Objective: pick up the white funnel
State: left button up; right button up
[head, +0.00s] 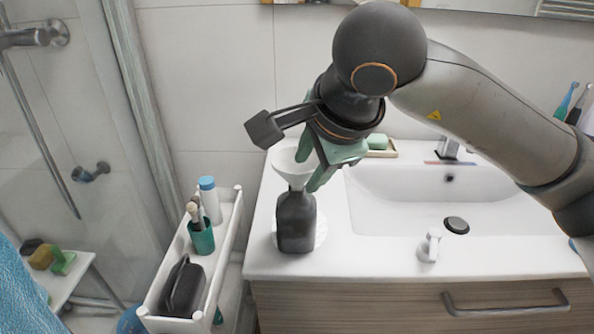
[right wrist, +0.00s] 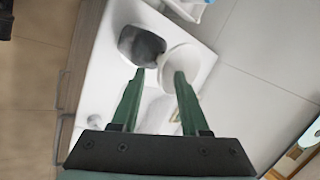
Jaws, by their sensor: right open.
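The white funnel (head: 291,168) sits with its narrow end down in the mouth of a dark bottle (head: 296,223), which stands upright at the left end of the washbasin counter. In the right wrist view the funnel (right wrist: 166,62) shows beside the bottle (right wrist: 141,46). My right gripper (head: 316,165) is open at the funnel, its fingers pointing down. In the right wrist view the gripper (right wrist: 160,74) has one finger overlapping the funnel's cone and the other on its left side. I cannot tell whether either finger touches it. My left gripper is not in view.
A white cart (head: 229,243) left of the counter holds a blue-capped bottle (head: 210,200), a teal cup (head: 201,238) with brushes and a black case (head: 182,288). The basin (head: 400,190) lies right of the bottle; green soap (head: 377,141) sits behind. A glass shower panel stands at left.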

aim_at(305, 173)
jog(key=x, duration=0.3)
jog(key=shift+w+a+f, duration=0.1)
jog(key=shift+w+f, duration=0.05)
jog(key=shift+f, duration=0.05)
grip_shut()
dwell(0.4)
